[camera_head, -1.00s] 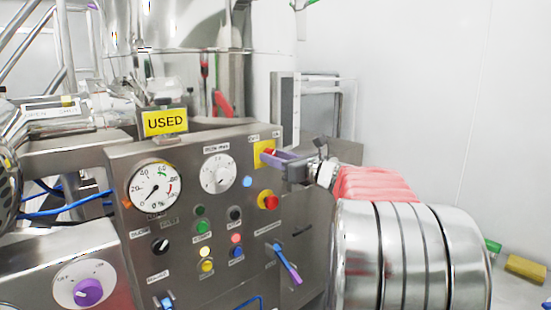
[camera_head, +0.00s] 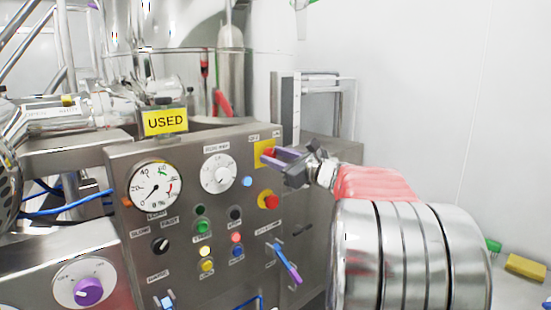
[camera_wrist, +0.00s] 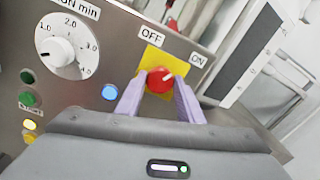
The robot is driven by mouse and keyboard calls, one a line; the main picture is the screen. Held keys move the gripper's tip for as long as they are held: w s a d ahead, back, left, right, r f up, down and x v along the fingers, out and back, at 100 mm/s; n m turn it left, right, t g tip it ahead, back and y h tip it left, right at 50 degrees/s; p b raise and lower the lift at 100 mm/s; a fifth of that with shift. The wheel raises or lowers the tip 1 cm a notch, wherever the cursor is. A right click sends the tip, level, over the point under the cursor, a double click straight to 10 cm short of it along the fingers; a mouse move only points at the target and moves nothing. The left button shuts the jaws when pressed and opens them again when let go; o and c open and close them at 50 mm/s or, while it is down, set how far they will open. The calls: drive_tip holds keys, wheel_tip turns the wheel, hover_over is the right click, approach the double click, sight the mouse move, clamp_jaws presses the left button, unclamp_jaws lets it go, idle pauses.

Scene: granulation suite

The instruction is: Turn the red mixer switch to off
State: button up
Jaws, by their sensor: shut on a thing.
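The red mixer switch (camera_wrist: 158,80) sits on a yellow plate (camera_wrist: 152,60) at the upper right of the steel control panel. In the wrist view, OFF is printed at its upper left and ON at its right. Its white mark points up and right, between the two labels. My gripper (camera_wrist: 160,92) has its purple fingers on both sides of the red knob and is shut on it.
A white timer dial (camera_head: 219,174) and a blue light (camera_head: 247,182) are left of the switch. A red mushroom button (camera_head: 269,201) is just below my gripper. A purple-handled lever (camera_head: 288,270) juts out lower down. A gauge (camera_head: 155,188) is at left.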

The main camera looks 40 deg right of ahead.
drive_tip(key=n, duration=0.7)
drive_tip(key=shift+a, duration=0.1)
drive_tip(key=shift+a+f+n, duration=0.1)
drive_tip(key=shift+f+n, duration=0.05)
drive_tip(key=shift+n, duration=1.7)
drive_tip(key=shift+f+n, duration=0.1)
drive_tip(key=shift+n, duration=1.75)
drive_tip(key=shift+f, duration=0.1)
drive_tip(key=o, duration=1.1)
drive_tip(key=shift+c, duration=0.2)
drive_tip(key=shift+r, duration=0.2)
